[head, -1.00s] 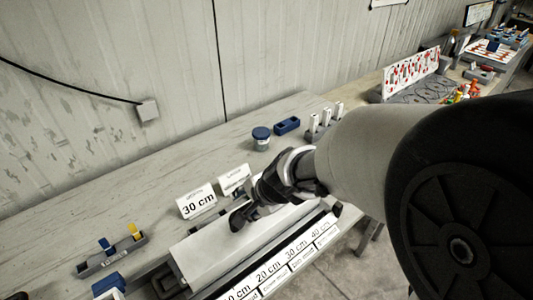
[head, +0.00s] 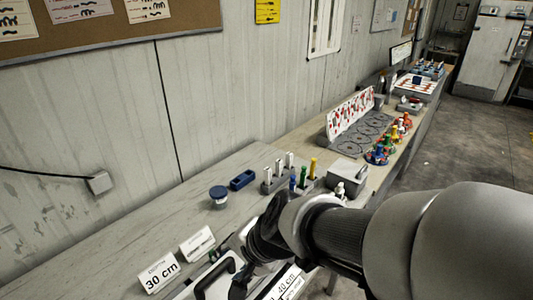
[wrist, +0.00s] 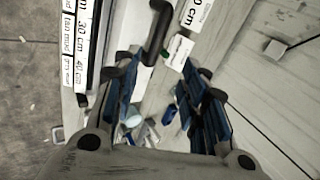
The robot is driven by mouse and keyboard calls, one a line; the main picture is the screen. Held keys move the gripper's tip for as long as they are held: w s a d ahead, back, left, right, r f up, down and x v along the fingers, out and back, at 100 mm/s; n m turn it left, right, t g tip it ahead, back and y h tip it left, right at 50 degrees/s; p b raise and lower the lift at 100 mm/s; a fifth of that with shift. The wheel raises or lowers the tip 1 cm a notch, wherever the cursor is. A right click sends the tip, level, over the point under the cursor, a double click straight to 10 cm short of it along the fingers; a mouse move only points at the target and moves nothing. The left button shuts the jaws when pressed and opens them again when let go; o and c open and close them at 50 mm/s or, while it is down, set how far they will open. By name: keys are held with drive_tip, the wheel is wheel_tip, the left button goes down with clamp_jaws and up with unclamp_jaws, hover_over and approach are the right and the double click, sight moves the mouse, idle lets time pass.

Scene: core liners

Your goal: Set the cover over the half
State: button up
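The cover (head: 213,289) is a long pale piece with a black bar handle (head: 222,267), lying along the bench front beside the length labels. In the wrist view the cover (wrist: 126,40) and the handle's end (wrist: 157,32) show beyond my fingertips. My gripper (head: 243,264) is just right of the handle in the head view, apart from it as far as I can tell. In the wrist view my gripper (wrist: 162,78) is open, its two blue-padded fingers apart with nothing held between them. The half is not clearly visible; the cover, my arm and the picture edge hide that area.
A blue-lidded jar (head: 218,197), blue block (head: 242,179), white-tube rack (head: 277,181) and grey box (head: 347,173) stand farther along. The bench between cards and wall is clear.

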drive_tip(key=s+d+r+n+h, duration=0.2)
drive_tip(key=s+d+n, duration=0.1)
drive_tip(key=s+d, duration=0.4)
drive_tip(key=s+d+r+n+h, duration=0.3)
drive_tip(key=s+d, duration=0.4)
drive_tip(key=d, duration=0.6)
drive_tip(key=shift+s+d+n, duration=0.15)
drive_tip(key=shift+s+n, duration=0.25)
drive_tip(key=shift+n, duration=0.1)
